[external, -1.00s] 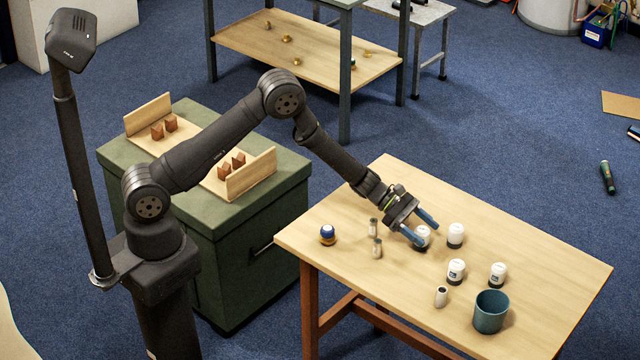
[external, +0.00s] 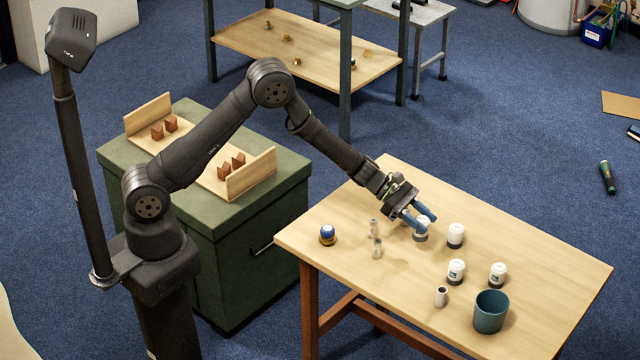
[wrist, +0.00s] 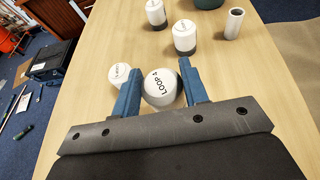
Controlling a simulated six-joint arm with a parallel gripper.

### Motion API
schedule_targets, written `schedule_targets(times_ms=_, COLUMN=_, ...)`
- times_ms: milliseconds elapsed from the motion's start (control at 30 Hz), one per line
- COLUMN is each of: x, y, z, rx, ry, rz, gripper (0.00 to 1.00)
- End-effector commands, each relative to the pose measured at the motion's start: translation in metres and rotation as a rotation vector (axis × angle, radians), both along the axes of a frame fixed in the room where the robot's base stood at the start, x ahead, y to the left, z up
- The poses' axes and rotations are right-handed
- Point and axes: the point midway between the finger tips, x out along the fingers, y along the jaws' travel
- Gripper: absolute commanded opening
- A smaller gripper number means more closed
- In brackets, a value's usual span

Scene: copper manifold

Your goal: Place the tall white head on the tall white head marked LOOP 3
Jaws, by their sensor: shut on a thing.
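My gripper (external: 422,218) is shut on a white head (external: 421,229) at the middle of the wooden table. In the wrist view this head (wrist: 162,88) sits between the blue fingers, its top reading LOOP 4. Whether it is clear of the table I cannot tell. Another white head (external: 456,232) stands just right of it; it also shows left of the fingers in the wrist view (wrist: 120,76), its lettering too small to read fully. Two more white heads with dark bases, a nearer one (external: 456,267) and a right one (external: 498,271), stand upright. I cannot tell which is LOOP 3.
The right end is clear.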

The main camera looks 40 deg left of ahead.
Motion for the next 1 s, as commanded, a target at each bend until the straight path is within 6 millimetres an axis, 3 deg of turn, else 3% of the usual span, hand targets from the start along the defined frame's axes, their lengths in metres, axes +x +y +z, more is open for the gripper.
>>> schedule_targets(times_ms=100, x=-0.029, y=-0.01, z=0.019, rx=-0.001, ry=-0.001, rz=-0.004, gripper=0.12)
schedule_targets(times_ms=300, x=-0.067, y=-0.022, z=0.042, rx=-0.001, ry=-0.001, rz=-0.003, gripper=0.12)
schedule_targets(times_ms=567, x=-0.088, y=-0.036, z=0.059, rx=0.0, ry=-0.001, rz=0.011, gripper=0.12)
schedule_targets(times_ms=667, x=-0.08, y=-0.057, z=0.067, rx=-0.002, ry=-0.003, rz=0.05, gripper=0.12)
schedule_targets(times_ms=767, x=-0.066, y=-0.091, z=0.079, rx=-0.005, ry=-0.003, rz=0.122, gripper=0.12)
schedule_targets(times_ms=900, x=-0.055, y=-0.15, z=0.098, rx=-0.004, ry=-0.001, rz=0.241, gripper=0.12)
schedule_targets(times_ms=1000, x=-0.059, y=-0.192, z=0.11, rx=-0.003, ry=0.001, rz=0.313, gripper=0.12)
